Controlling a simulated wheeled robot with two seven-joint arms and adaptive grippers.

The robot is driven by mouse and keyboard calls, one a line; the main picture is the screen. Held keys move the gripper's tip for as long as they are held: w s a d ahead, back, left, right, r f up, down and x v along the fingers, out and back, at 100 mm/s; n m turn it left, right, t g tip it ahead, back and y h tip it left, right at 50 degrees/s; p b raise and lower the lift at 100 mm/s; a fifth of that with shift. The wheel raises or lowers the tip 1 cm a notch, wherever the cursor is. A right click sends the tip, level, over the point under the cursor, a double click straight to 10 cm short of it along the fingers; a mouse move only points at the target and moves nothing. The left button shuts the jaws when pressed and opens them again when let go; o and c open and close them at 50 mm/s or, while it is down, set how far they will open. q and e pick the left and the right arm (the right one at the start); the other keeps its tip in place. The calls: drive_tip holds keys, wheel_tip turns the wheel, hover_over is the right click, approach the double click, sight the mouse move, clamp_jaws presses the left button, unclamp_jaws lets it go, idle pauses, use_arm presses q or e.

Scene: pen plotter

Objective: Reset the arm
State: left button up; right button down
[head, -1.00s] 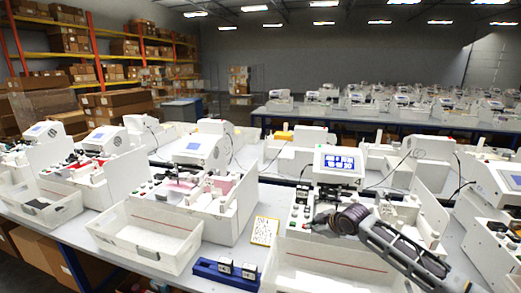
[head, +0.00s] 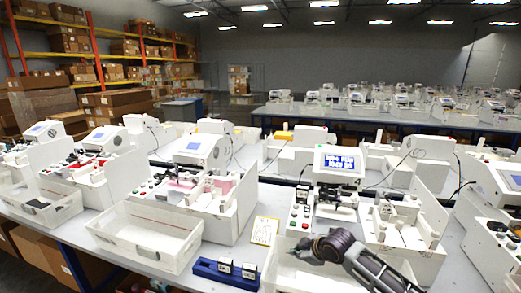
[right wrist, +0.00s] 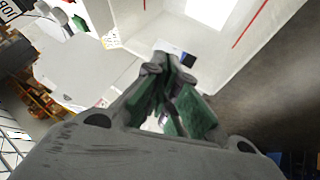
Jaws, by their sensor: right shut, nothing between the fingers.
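The white pen plotter machine (head: 432,262) stands at the right of the bench, with a lit blue-and-white screen (head: 340,163) and green and red buttons (head: 305,212) on its left side. My right gripper (head: 300,249) reaches in from the lower right, in front of the machine and over its front tray. Its fingers show in the right wrist view (right wrist: 172,82); they are shut with nothing between them. They appear apart from the machine. My arm hides part of the machine's front. My left gripper is not in view.
Similar white machines (head: 190,205) stand along the bench. The air above the benches is clear.

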drive_tip(key=s+a+f+m+g+h, duration=0.1)
drive_tip(key=s+f+m, duration=0.2)
drive_tip(key=s, duration=0.7)
drive_tip(key=s+f+m+g, duration=0.1)
drive_tip(key=s+f+m, duration=0.2)
drive_tip(key=s, duration=0.8)
drive_tip(key=s+d+f+m+g+h, duration=0.1)
drive_tip(key=s+d+m+g+h, duration=0.15)
drive_tip(key=s+d+m, duration=0.65)
drive_tip(key=s+f+n+b, duration=0.1)
drive_tip(key=s+f+n, duration=0.15)
drive_tip(key=f, duration=1.55)
drive_tip(key=s+f+n+b, duration=0.1)
drive_tip(key=s+f, duration=0.3)
drive_tip(key=f, duration=1.3)
drive_tip(key=s+d+f+g, duration=0.1)
drive_tip(key=s+d+f, duration=0.1)
drive_tip(key=s+f, duration=0.9)
drive_tip(key=s+d+f+b, duration=0.1)
drive_tip(key=s+d+f, duration=0.2)
drive_tip(key=s+f, duration=0.7)
drive_tip(key=shift+s+f+g+h, duration=0.35)
drive_tip(key=shift+s+h, duration=0.1)
drive_tip(key=shift+s, duration=0.1)
